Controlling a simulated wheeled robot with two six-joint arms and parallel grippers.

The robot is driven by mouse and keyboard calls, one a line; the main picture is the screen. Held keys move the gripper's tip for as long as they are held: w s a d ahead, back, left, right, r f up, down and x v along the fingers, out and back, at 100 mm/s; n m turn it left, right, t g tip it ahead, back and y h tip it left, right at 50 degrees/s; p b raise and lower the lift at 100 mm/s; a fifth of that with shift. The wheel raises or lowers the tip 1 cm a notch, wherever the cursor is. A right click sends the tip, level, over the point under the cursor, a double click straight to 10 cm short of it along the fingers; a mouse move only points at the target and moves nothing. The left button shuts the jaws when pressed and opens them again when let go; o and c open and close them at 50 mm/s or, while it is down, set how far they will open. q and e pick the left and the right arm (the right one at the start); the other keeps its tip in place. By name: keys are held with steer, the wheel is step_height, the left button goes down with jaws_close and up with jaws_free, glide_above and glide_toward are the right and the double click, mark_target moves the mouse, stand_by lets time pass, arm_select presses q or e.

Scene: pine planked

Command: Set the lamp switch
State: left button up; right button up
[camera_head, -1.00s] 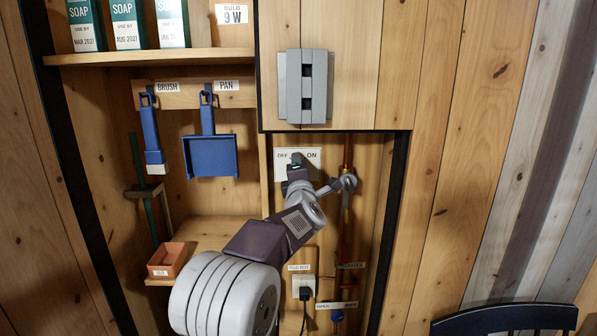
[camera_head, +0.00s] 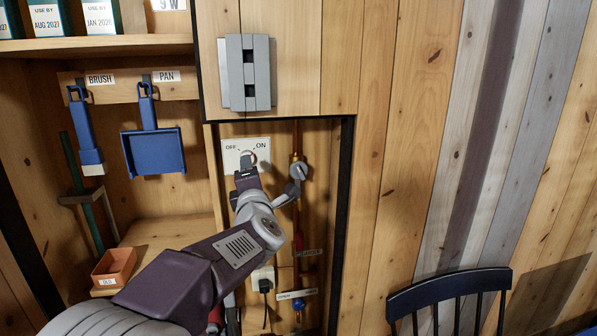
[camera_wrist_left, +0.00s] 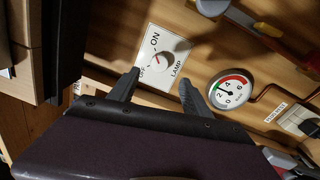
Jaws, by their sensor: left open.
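The lamp switch is a round pale knob (camera_wrist_left: 168,61) on a white plate (camera_head: 232,147) marked OFF, ON and LAMP. In the left wrist view a small red mark on the knob seems to point toward OFF. My left gripper (camera_head: 246,176) is in front of the plate, just below the knob in the head view, and partly hides the plate. In the left wrist view its two fingers are apart, with the knob ahead and between them; nothing is held. My right gripper is not in view.
A pipe with a valve (camera_head: 298,170) runs right of the plate; a gauge (camera_wrist_left: 231,89) is close by in the wrist view. A grey box (camera_head: 249,72) is on the panel above. A blue dustpan (camera_head: 153,151) and brush (camera_head: 86,135) hang left. A dark chair (camera_head: 450,298) stands at lower right.

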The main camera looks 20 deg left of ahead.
arm_select(q)
steer(key=s+d+f+m+g+h+p, duration=0.35)
steer(key=d+f+m+h+p, duration=0.5)
steer(key=d+f+m, duration=0.45)
steer(key=s+d+f+m+g, duration=0.1)
steer(key=s+f+m+g, duration=0.4)
steer(key=s+f, duration=0.3)
steer(key=s+f+m+g+h+p, duration=0.1)
steer(key=s+f+m+g, duration=0.5)
steer(key=s, duration=0.7)
step_height(320, 180, down, 3)
steer(key=shift+s+d+m, duration=0.35)
steer(key=shift+d+m, duration=0.05)
steer(key=shift+m, duration=0.7)
steer(key=shift+w+d, duration=0.1)
steer(key=shift+w, duration=0.05)
